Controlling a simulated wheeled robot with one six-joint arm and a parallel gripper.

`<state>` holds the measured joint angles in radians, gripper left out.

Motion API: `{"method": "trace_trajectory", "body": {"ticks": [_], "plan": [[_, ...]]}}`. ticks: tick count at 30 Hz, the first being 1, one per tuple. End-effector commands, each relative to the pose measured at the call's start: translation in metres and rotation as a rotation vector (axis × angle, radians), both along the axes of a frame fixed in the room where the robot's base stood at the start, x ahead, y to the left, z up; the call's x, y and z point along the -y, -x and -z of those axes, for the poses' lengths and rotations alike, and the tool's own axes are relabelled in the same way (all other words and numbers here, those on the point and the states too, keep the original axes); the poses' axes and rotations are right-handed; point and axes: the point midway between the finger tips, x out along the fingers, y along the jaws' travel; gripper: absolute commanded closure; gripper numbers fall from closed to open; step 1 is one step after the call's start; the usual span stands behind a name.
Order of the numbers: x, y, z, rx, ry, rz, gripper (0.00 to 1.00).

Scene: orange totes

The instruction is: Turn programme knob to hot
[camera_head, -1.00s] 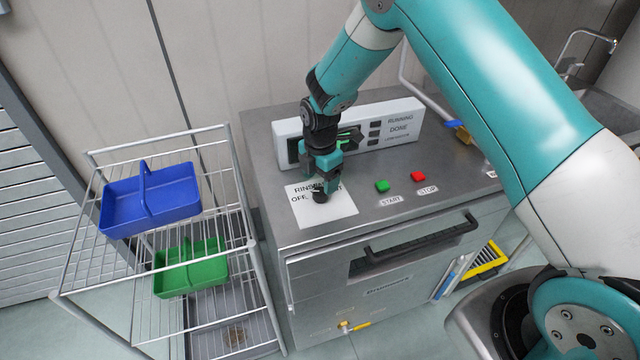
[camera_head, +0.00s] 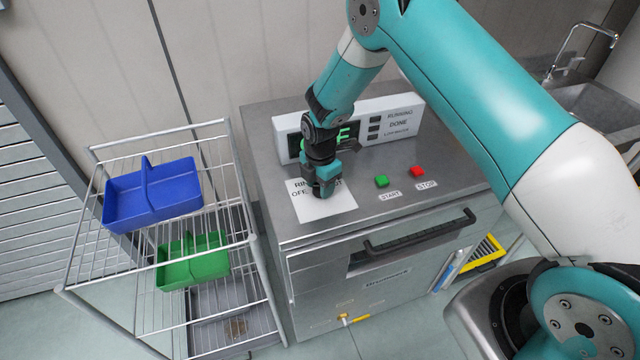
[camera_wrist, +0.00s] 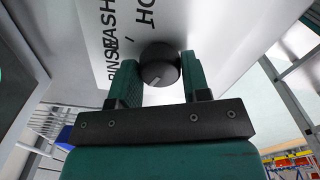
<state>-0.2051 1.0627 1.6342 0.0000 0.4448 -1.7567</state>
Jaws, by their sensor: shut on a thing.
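The programme knob (camera_wrist: 160,66) is a round black knob with a pale pointer mark, seen in the wrist view between my two green fingers. My gripper (camera_wrist: 158,80) is shut on it, one finger at each side. In the head view my gripper (camera_head: 322,190) points down at the white label plate (camera_head: 325,208) on the machine top and hides the knob. The plate carries the words RINSE, WASH, HOT and OFF, partly covered by the gripper. The pointer mark lies at a slant; which word it points to I cannot tell.
A green START button (camera_head: 381,181) and a red STOP button (camera_head: 417,171) sit right of the plate. The display panel (camera_head: 400,120) stands behind my gripper. A wire rack (camera_head: 105,215) with a blue caddy (camera_head: 150,197) and a green caddy (camera_head: 193,262) stands left.

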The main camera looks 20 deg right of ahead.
Motion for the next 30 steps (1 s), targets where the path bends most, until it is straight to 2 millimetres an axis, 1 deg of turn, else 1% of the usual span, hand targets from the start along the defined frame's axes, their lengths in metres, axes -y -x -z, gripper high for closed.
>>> {"method": "trace_trajectory", "body": {"ticks": [5, 11, 17, 30], "plan": [[-0.0001, -0.0003, 0.0003, 0.001, 0.0, 0.027, 0.8], [-0.0002, -0.0004, 0.0016, 0.001, 0.0, 0.122, 0.8], [-0.0002, -0.0005, 0.0022, 0.002, -0.001, 0.286, 0.8], [-0.0002, -0.0007, 0.0012, 0.002, -0.001, 0.705, 0.8]]}}
